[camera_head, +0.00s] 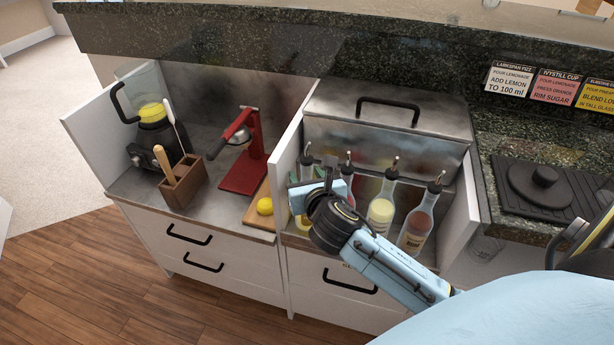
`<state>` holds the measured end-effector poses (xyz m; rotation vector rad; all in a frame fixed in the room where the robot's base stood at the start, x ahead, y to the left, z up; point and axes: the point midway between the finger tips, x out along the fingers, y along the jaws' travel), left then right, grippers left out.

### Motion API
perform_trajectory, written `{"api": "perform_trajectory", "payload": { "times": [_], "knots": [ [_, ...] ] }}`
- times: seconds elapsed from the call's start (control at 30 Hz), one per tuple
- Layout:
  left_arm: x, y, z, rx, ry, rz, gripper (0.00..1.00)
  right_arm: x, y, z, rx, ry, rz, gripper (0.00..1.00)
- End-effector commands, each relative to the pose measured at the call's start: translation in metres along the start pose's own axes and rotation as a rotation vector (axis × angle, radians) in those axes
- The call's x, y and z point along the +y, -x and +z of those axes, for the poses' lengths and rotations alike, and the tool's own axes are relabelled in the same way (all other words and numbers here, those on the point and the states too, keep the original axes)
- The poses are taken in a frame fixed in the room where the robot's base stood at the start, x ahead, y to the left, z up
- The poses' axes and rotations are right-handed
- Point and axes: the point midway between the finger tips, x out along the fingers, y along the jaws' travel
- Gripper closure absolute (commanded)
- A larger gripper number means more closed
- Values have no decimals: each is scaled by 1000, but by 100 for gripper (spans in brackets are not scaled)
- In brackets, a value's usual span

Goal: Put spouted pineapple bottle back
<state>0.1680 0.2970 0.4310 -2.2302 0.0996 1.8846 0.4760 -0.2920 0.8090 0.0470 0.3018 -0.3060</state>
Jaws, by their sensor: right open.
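Several bottles with dark spouts stand in a row in the metal-backed well. I cannot read which bottle is pineapple. My right gripper (312,190) is open over the left part of the row, in front of those bottles. Its fingers are mostly hidden by its own body, and I cannot tell whether it touches a bottle. My left gripper is not in view.
A red citrus press (243,160), a blender (150,135), a wooden tool holder (181,183) and a lemon (265,206) on a board stand left of the well. White side panels border the well. A black tray (540,190) lies on the right counter.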

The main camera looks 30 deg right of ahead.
Motion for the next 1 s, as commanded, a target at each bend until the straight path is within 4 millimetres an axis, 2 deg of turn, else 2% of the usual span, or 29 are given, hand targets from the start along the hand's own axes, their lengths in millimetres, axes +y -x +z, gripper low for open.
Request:
{"api": "perform_trajectory", "payload": {
  "times": [0.17,0.27,0.6,0.73,1.0],
  "knots": [
    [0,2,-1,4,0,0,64,0,5,3,2,0,0,56],
    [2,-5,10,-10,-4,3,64,0,18,3,2,1,2,56],
    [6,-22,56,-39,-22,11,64,0,84,4,3,1,1,56],
    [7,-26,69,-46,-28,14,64,0,104,3,2,-1,2,56],
    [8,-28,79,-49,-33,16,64,0,121,3,-1,-1,-1,56]
  ]
}}
